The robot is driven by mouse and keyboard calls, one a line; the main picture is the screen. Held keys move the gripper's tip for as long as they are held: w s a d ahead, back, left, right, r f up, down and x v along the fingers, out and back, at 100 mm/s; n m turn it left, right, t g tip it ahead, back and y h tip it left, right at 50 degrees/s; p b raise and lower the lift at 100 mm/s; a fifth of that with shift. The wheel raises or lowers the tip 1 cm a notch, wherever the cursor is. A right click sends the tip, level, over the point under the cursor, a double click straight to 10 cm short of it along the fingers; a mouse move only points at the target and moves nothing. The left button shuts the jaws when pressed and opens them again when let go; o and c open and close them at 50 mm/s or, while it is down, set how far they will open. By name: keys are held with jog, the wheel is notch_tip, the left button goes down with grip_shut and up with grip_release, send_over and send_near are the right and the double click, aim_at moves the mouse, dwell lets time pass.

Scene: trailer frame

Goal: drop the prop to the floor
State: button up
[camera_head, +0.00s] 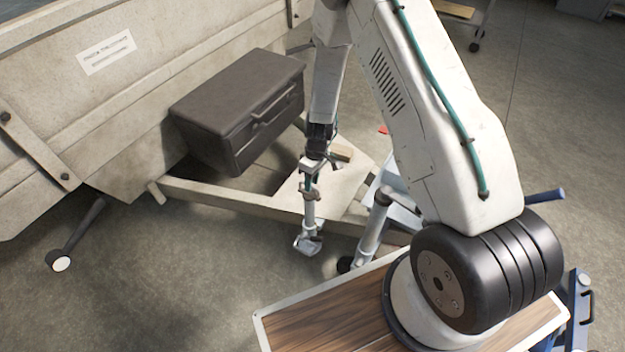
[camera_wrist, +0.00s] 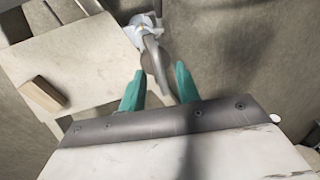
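The prop (camera_head: 309,212) is a grey upright tube with a flat foot (camera_head: 308,243), at the trailer's drawbar in the middle of the head view. I cannot tell whether the foot touches the floor. In the wrist view a grey bar or handle (camera_wrist: 154,62) and a pale part (camera_wrist: 140,36) show, seemingly belonging to the prop. My gripper (camera_wrist: 157,85) has its teal fingers apart, with the grey bar's near end close to the gap between them. Contact is not clear. In the head view my gripper (camera_head: 318,165) is at the prop's upper end, partly hidden.
The trailer frame (camera_head: 220,194) carries a dark toolbox (camera_head: 240,105) and a pale plate (camera_wrist: 75,60) with a wooden block (camera_wrist: 42,94). Another tube (camera_head: 372,228) stands right of the prop. A tilted leg (camera_head: 78,235) is at left. Front-left floor is clear.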

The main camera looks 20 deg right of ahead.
aim_at(311, 194)
grip_shut()
notch_tip(311, 194, down, 5)
dwell(0.3)
grip_release()
notch_tip(311, 194, up, 8)
jog(key=w+d, duration=0.1)
jog(key=shift+d+f, duration=0.15)
dwell(0.4)
